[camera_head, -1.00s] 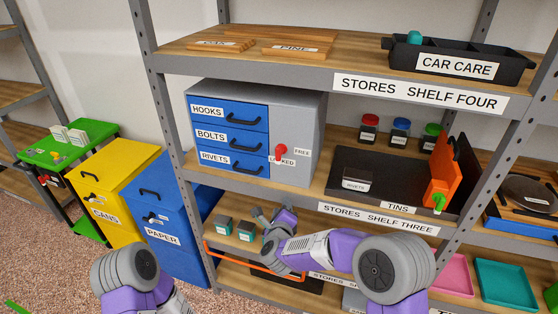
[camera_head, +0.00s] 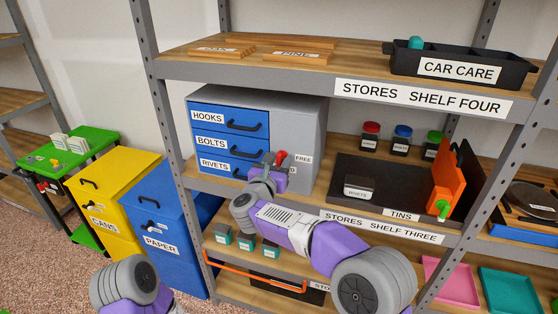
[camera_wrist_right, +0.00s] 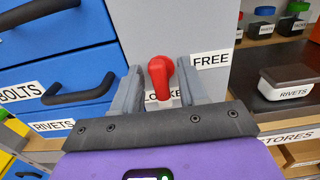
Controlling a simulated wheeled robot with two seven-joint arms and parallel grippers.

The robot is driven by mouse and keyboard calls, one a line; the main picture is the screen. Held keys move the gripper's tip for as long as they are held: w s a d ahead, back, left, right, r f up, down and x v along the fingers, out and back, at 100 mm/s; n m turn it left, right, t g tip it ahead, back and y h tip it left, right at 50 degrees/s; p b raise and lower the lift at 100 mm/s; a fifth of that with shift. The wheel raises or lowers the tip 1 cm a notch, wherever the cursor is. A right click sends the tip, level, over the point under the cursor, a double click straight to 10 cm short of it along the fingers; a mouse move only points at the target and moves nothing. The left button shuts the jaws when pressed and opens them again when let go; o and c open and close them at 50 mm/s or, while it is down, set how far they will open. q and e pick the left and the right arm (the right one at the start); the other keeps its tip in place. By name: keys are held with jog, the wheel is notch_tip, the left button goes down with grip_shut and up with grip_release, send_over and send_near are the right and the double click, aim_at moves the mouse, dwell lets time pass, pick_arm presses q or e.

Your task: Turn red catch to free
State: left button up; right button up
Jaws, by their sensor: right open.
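The red catch (camera_head: 281,157) is on the grey side panel of the toolchest (camera_head: 312,125), to the right of the blue drawers. In the right wrist view the red catch (camera_wrist_right: 160,76) stands upright between my two fingers, with its rounded end up. The FREE label (camera_wrist_right: 211,60) is to its upper right; the lower label is partly hidden behind the catch and fingers. My right gripper (camera_wrist_right: 160,88) is open, one finger on each side of the catch. In the head view the right gripper (camera_head: 270,172) covers the catch's lower part. My left gripper is out of view.
Blue drawers with black handles (camera_head: 245,126) are just left of the gripper. A black tray (camera_head: 350,165) with a rivets tin and an orange part (camera_head: 446,180) lie to the right. The shelf above (camera_head: 300,72) overhangs the chest.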

jog(key=shift+w+d, duration=0.15)
jog(key=shift+w, duration=0.1)
grip_shut()
